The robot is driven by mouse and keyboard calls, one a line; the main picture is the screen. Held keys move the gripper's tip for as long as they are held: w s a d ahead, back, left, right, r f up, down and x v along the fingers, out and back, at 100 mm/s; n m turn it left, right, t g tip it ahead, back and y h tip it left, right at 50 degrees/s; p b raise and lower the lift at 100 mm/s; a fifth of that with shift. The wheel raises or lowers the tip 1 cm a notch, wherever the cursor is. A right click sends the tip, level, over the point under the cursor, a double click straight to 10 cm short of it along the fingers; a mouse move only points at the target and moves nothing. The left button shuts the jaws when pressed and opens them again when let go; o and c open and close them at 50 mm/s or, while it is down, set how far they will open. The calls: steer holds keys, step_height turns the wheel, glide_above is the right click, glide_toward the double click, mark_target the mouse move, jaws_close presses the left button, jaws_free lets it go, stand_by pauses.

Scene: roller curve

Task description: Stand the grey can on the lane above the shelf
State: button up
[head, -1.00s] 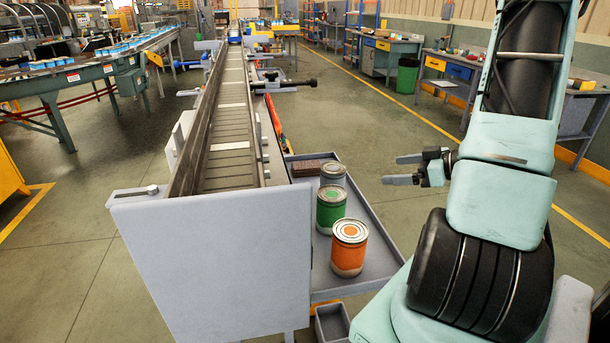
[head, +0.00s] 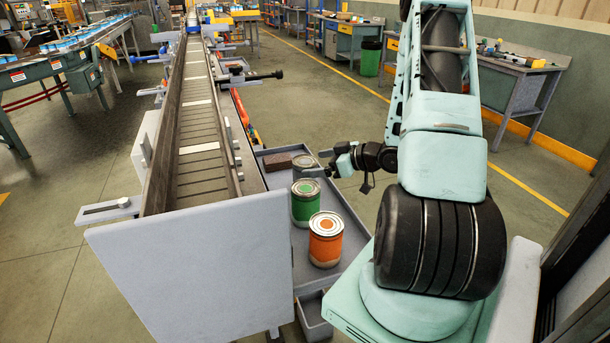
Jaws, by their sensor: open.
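The grey can (head: 305,163) stands on the grey shelf (head: 346,208), behind the green can, which hides its lower part. My gripper (head: 322,163) is open and points left at the grey can's right side, level with its top. One finger overlaps the can's rim in the picture. I cannot tell whether the fingers are around the can or touch it. The lane (head: 197,165) is the long roller track left of the shelf and higher than it. Its near part is empty.
A green can (head: 305,205) and an orange can (head: 325,245) stand nearer on the shelf. A brown block (head: 277,162) lies left of the grey can. A grey end panel (head: 190,275) closes the near end of the lane. Low side rails line the lane.

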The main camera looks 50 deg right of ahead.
mark_target(305, 164)
steer(key=p+x, duration=0.1)
steer(key=x, duration=0.2)
steer(key=shift+w+a+p, duration=0.15)
steer(key=shift+w+p, duration=0.2)
steer(key=shift+p, duration=0.05)
steer(key=shift+w+a+f, duration=0.1)
steer(key=shift+w+f, duration=0.25)
steer(key=shift+w, duration=0.2)
steer(key=c, duration=1.2)
steer(key=shift+r, duration=0.1)
steer(key=shift+c, duration=0.2)
